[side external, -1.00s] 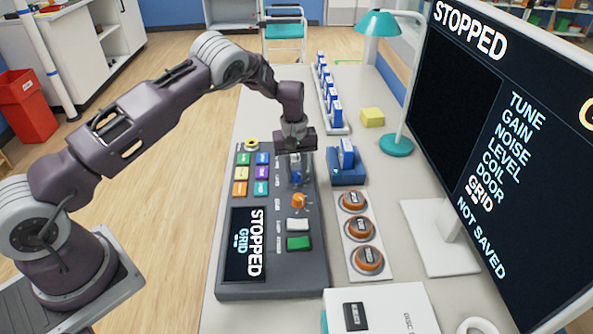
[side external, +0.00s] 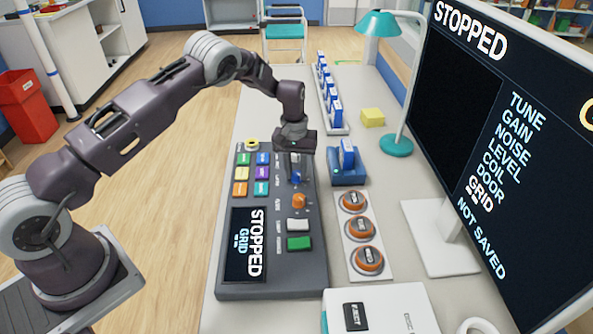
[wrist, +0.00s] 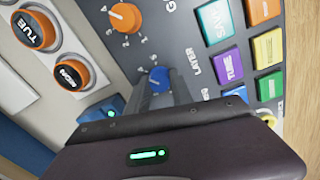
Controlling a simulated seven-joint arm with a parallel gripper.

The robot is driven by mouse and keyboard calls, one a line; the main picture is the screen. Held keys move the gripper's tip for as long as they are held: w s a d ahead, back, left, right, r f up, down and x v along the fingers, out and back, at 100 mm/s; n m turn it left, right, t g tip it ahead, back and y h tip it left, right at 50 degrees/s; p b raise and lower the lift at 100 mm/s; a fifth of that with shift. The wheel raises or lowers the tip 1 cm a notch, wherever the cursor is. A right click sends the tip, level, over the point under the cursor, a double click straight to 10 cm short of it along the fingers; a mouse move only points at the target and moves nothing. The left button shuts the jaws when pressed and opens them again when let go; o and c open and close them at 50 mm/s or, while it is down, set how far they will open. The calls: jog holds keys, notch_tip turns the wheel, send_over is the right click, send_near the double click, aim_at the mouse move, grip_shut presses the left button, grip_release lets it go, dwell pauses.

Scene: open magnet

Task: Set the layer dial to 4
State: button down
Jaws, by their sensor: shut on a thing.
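The blue layer dial (wrist: 158,78) shows in the wrist view beside the LAYER label, between the ends of my gripper's fingers. In the side external view its blue knob (side external: 296,179) sits on the dark console (side external: 270,285), just under my gripper (side external: 296,172). My gripper (wrist: 160,88) is shut on the dial, pointing down at the panel. The number the dial points to is hidden or too small to read.
An orange dial (wrist: 126,17) with a number scale sits close to the layer dial. Coloured buttons (side external: 251,174) fill the console's left side. A blue block holder (side external: 347,174) and orange round knobs (side external: 358,229) stand to the right. The large screen (side external: 490,150) reads STOPPED.

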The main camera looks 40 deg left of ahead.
aim_at(295, 173)
jog(key=c, duration=1.1)
grip_release()
jog(key=shift+r, duration=0.1)
notch_tip(295, 173, up, 7)
jog(key=shift+s+a+f, duration=0.1)
jog(key=shift+a, duration=0.05)
